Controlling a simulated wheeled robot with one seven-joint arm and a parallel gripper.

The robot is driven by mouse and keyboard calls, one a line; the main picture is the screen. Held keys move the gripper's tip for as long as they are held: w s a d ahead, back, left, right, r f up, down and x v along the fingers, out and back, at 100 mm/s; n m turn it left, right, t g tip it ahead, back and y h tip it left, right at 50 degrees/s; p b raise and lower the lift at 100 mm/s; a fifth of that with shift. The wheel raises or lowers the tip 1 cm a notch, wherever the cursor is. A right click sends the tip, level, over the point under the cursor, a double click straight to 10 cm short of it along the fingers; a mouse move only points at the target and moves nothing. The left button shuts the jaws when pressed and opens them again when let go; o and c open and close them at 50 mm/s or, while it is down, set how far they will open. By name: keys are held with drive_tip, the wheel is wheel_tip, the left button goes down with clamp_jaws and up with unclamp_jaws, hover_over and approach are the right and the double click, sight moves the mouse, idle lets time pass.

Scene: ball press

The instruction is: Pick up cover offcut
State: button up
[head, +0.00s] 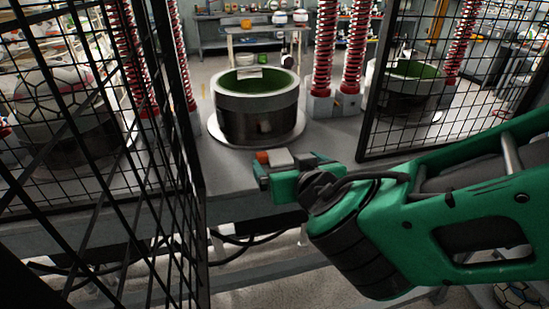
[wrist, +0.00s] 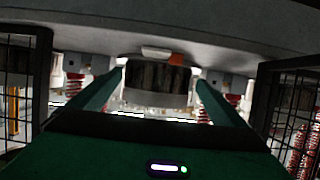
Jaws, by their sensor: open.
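A small white piece (head: 281,158) with an orange part (head: 262,157) at its left sits on the press table in front of the round mould. It looks like the cover offcut, though I cannot be sure. In the wrist view the white piece (wrist: 155,52) and orange part (wrist: 176,60) show ahead, between the fingers' lines. My gripper (head: 291,172) is open and close to the piece in the head view, hiding its lower side. The wrist view (wrist: 157,80) shows the green fingers apart with nothing between their tips. Contact cannot be told.
The mould (head: 258,118), green inside, has a pale flat scrap (head: 248,73) at its inner back wall. Black mesh guards (head: 190,130) stand left and right (head: 400,125). Red springs (head: 323,45) flank the mould. A ball (head: 65,95) sits behind the left mesh.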

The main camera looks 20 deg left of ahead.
approach(271, 151)
drive_tip(key=shift+r, duration=0.15)
drive_tip(key=shift+x, duration=2.65)
drive_tip(key=c, duration=1.1)
